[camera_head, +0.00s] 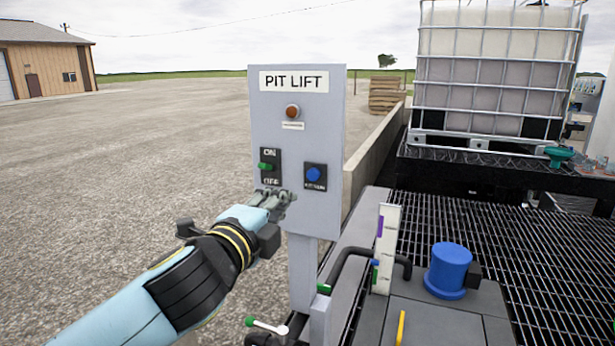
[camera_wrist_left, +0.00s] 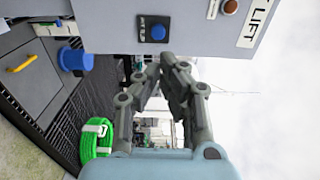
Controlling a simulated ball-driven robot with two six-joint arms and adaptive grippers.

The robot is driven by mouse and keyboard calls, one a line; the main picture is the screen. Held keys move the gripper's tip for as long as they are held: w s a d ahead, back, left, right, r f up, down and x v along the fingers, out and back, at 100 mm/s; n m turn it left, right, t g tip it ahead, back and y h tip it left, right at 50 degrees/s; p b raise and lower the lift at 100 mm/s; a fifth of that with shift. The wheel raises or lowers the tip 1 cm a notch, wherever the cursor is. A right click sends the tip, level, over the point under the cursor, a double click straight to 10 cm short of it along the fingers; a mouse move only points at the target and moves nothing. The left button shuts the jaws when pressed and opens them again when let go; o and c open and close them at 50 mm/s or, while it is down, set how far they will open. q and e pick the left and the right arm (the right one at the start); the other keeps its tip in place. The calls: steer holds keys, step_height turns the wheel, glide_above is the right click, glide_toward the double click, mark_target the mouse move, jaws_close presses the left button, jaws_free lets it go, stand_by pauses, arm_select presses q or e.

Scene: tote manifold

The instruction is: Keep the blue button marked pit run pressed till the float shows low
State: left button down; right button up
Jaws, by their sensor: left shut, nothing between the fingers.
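The blue button (camera_head: 314,174) sits on a dark plate low on the right of the grey PIT LIFT panel (camera_head: 330,120). It also shows in the wrist view (camera_wrist_left: 158,33), just beyond my fingertips. My left gripper (camera_head: 290,196) is shut and empty, left of and below the button in the head view. In the wrist view its fingertips (camera_wrist_left: 160,63) are close to the button; I cannot tell whether they touch the panel. A white upright gauge (camera_head: 386,255) has a purple mark near its top and a small blue-green piece lower down. My right gripper is out of view.
A green switch (camera_head: 265,166) marked ON and OFF sits left of the button, below an unlit-looking amber lamp (camera_head: 292,111). A blue motor (camera_head: 448,268) stands on the pit cover. A caged tank (camera_head: 495,70) stands behind. A green hose coil (camera_wrist_left: 98,138) lies on the grating.

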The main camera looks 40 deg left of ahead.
mark_target(312, 173)
arm_select(q)
steer(key=p+x, duration=0.2)
steer(key=x, duration=0.9)
steer(key=shift+r, duration=0.2)
steer(key=shift+w, duration=0.5)
steer(key=shift+f, duration=0.1)
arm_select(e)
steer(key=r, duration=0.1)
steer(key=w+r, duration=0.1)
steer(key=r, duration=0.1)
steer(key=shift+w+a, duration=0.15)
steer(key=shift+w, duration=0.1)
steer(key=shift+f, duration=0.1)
